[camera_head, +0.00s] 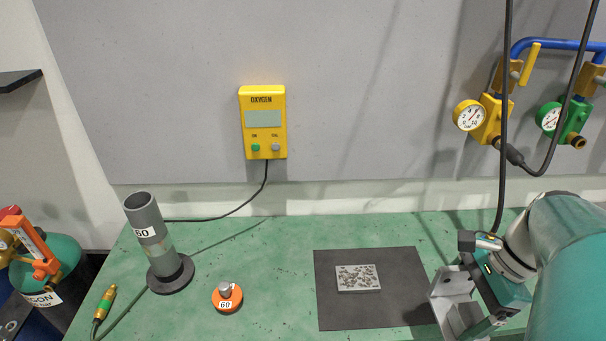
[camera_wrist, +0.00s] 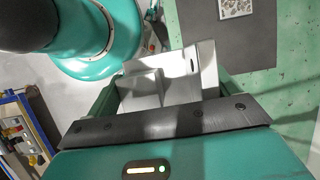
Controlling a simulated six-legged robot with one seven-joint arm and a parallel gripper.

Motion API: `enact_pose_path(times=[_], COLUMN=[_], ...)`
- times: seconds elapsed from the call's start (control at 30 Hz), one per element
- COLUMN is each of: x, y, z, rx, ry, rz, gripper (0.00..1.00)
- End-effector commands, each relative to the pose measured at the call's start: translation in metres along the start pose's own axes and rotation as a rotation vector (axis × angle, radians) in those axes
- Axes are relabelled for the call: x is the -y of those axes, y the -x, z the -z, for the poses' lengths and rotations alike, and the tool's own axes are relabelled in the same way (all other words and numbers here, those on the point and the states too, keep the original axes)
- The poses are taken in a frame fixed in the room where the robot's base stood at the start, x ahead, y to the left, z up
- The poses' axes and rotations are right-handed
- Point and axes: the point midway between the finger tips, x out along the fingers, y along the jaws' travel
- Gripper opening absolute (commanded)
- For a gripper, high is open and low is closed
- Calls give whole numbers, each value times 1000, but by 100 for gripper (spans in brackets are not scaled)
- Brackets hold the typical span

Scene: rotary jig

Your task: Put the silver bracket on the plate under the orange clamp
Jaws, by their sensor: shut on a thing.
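The silver bracket (camera_head: 452,297) is a pale angled metal piece at the lower right of the head view. It also shows in the wrist view (camera_wrist: 150,88), between the fingers. My gripper (camera_head: 478,293) is shut on it, just right of a dark mat. A flat speckled metal plate (camera_head: 358,278) lies on that mat, left of the bracket and apart from it. An orange clamp-like part (camera_head: 40,258) stands at the far left; I cannot tell whether a plate is under it.
The dark mat (camera_head: 330,318) lies on the green bench (camera_head: 270,250). An orange weight marked 60 (camera_head: 227,302) and an upright grey tube (camera_head: 150,232) stand left of it. Gauges (camera_head: 470,115) and a hanging black cable (camera_head: 505,80) are at upper right.

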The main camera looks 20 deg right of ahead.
Motion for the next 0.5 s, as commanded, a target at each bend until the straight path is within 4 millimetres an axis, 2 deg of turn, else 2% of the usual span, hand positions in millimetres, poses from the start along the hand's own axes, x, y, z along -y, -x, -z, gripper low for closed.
enact_pose_path(times=[0.17, 0.47, 0.5], x=[24, 85, 90], y=[-14, -48, -56], z=[-1, -5, -3], rx=[2, 3, 3], ry=[2, 2, 0], rz=[-4, -3, -4], gripper=[44, 44, 44])
